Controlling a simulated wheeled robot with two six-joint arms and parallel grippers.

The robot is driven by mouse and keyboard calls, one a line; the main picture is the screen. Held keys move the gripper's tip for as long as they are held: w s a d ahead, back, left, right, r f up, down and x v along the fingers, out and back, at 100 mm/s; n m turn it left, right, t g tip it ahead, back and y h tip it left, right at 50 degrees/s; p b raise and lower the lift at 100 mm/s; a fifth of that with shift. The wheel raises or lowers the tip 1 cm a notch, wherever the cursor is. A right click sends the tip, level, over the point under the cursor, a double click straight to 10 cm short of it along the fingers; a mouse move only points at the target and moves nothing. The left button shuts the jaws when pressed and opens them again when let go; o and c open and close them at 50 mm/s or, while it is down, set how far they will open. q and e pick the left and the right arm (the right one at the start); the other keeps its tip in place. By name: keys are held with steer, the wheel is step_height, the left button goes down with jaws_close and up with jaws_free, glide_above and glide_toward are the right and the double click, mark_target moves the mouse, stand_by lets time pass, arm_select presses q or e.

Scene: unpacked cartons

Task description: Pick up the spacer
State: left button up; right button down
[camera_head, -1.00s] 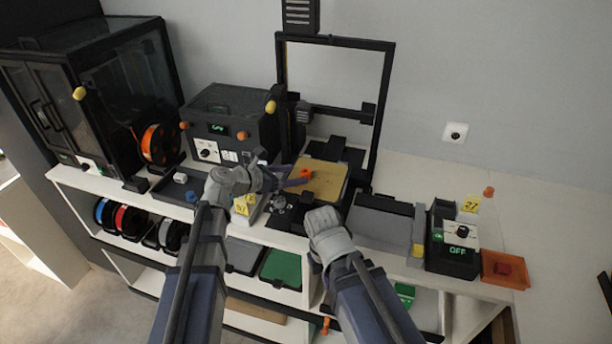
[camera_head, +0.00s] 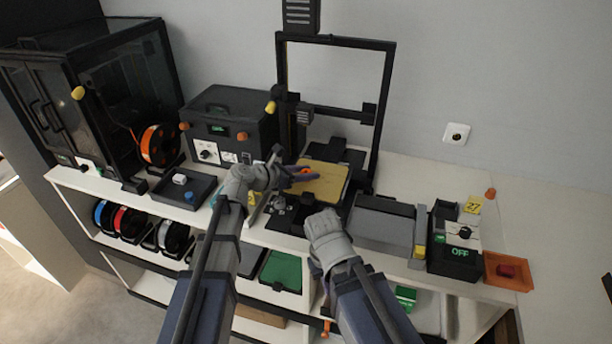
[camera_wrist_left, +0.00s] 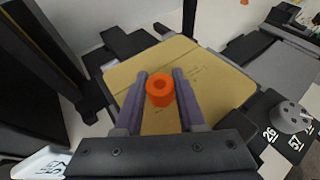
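The spacer, a small orange ring with a hole in its top (camera_wrist_left: 160,87), stands on the tan print bed (camera_wrist_left: 215,85) of the open-frame printer. In the head view the spacer (camera_head: 306,170) shows just at the tips of my left gripper (camera_head: 287,173). In the left wrist view my left gripper (camera_wrist_left: 162,98) is open, with one purple-grey finger on each side of the spacer. A narrow gap shows beside it, so it is not visibly clamped. My right gripper (camera_head: 324,222) is in front of the printer; its fingers cannot be made out.
The printer's black frame (camera_head: 386,95) rises behind the bed. A black control box (camera_head: 225,125) stands to the left, and a grey-lidded box (camera_head: 383,225) to the right. An orange tray (camera_head: 505,283) holds a red piece at the right.

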mark_target(306, 172)
arm_select(q)
jaws_close()
steer(key=shift+r, duration=0.15)
step_height(306, 172, up, 10)
steer(key=p, duration=1)
